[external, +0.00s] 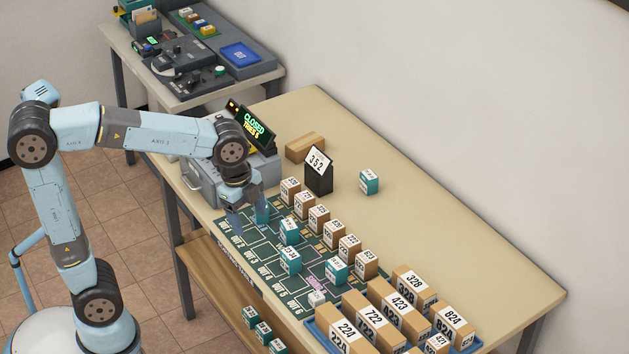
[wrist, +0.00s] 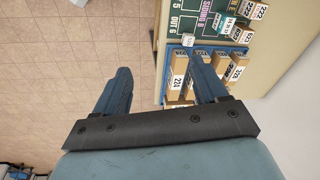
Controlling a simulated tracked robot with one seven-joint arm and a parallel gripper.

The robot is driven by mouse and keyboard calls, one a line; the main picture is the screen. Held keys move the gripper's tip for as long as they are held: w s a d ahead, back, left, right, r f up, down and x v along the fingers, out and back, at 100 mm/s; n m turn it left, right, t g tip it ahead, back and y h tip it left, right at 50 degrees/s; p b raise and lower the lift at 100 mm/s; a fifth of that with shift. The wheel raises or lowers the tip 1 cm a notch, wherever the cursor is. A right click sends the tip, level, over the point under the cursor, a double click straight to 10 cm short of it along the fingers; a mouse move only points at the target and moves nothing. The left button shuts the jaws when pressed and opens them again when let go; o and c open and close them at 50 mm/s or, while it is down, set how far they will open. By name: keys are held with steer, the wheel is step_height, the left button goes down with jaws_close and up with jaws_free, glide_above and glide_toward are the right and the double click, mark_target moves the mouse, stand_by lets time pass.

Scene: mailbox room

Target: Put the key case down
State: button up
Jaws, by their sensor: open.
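Several small teal boxes with white labelled tops, which look like the key cases, are in the external view. Two stand on the green marked mat (external: 252,271), one teal case (external: 290,232) nearer the back and another (external: 291,262) in front of it. A third teal case (external: 336,270) stands to their right. My gripper (external: 248,215) is open, low over the mat's left end by the OUT 1 label. A teal patch (external: 263,213) shows beside its right finger; whether it is a case I cannot tell. In the wrist view my gripper (wrist: 160,66) has nothing visible between its fingers.
A row of tan boxes (external: 319,218) runs along the mat's back. A blue tray (external: 324,336) holds larger numbered boxes. A black stand marked 352 (external: 319,178) and a grey machine reading CLOSED (external: 255,128) stand behind. A lone teal case (external: 369,182) has clear tabletop around it.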

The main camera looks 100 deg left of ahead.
steer(key=s+d+n+t, duration=0.3)
steer(key=s+d+n, duration=0.3)
steer(key=s+d, duration=0.8)
steer(key=d, duration=0.3)
steer(key=shift+d+t, duration=0.35)
steer(key=shift+t, duration=0.05)
